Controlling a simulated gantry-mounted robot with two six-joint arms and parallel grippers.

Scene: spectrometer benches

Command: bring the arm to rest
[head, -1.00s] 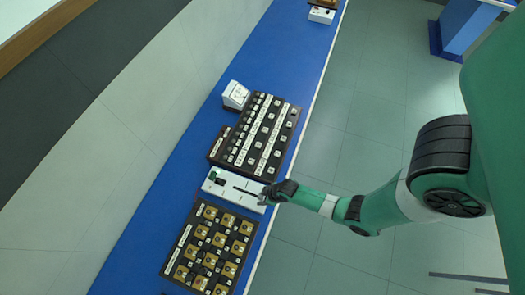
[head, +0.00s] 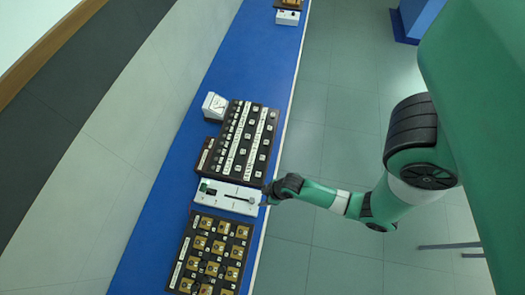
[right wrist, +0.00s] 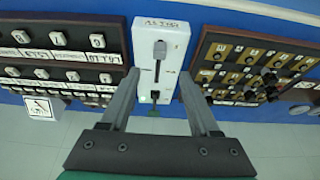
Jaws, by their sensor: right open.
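My right arm reaches in from the right in the head view, and its dark gripper (head: 268,194) is at the right end of a white slider panel (head: 214,193). In the right wrist view the gripper (right wrist: 160,98) is open, its two fingers apart on either side of the white panel (right wrist: 173,38), with nothing between them that I can see held. The panel has a slot with a grey slider knob (right wrist: 160,48) and a dark knob at the other end. Whether the fingers touch the panel I cannot tell. My left gripper is not in view.
A dark board with white labels and knobs (head: 243,143) and a board of brass-coloured sockets (head: 211,252) flank the panel on the blue bench (head: 222,75). A white meter (head: 215,106) stands by the labelled board. Open floor (head: 335,130) lies to the right.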

